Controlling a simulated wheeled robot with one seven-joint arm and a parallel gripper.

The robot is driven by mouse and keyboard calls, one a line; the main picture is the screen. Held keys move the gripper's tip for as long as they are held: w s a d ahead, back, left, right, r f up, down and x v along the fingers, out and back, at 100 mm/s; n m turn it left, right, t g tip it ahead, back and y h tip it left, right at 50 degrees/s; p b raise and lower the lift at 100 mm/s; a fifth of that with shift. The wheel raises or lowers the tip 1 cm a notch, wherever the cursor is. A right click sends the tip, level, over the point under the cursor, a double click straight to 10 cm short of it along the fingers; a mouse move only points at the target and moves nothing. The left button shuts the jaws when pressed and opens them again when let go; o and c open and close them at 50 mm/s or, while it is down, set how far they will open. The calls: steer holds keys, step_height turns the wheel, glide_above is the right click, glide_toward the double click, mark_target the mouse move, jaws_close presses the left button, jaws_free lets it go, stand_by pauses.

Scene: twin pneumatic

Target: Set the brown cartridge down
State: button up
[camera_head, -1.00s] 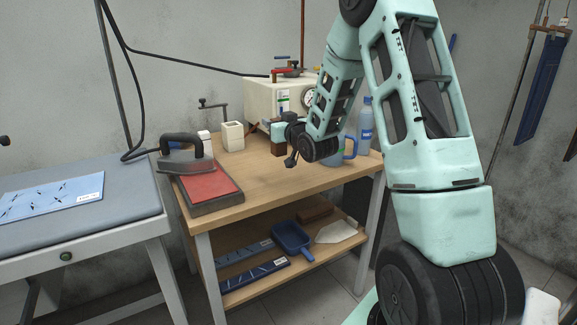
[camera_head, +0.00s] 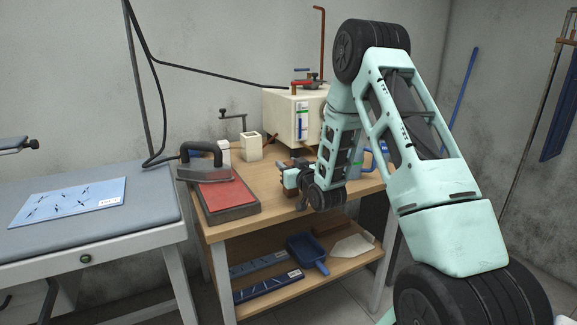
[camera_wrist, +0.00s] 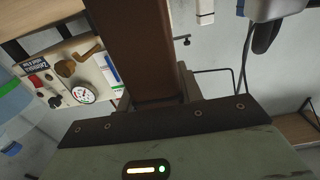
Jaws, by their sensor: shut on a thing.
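The brown cartridge (camera_wrist: 143,45) fills the upper middle of the wrist view as a long brown block at the jaws. Its far end runs out of the frame. In the head view only a small brown patch of the cartridge (camera_head: 286,193) shows beside my gripper (camera_head: 292,178). My gripper is shut on the cartridge, over the front part of the wooden table (camera_head: 241,223). My arm hides much of this area, and I cannot tell whether the cartridge touches the tabletop.
A cream machine with a gauge (camera_head: 283,125) stands at the back, and it also shows in the wrist view (camera_wrist: 70,78). An iron (camera_head: 203,160) rests by a red pad (camera_head: 222,193) at the left. A white cup (camera_head: 251,146) stands behind. Bare tabletop lies between.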

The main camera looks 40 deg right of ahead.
steer(key=shift+f, duration=0.15)
steer(key=o, duration=1.1)
steer(key=shift+o, duration=0.2)
steer(key=shift+r, duration=0.2)
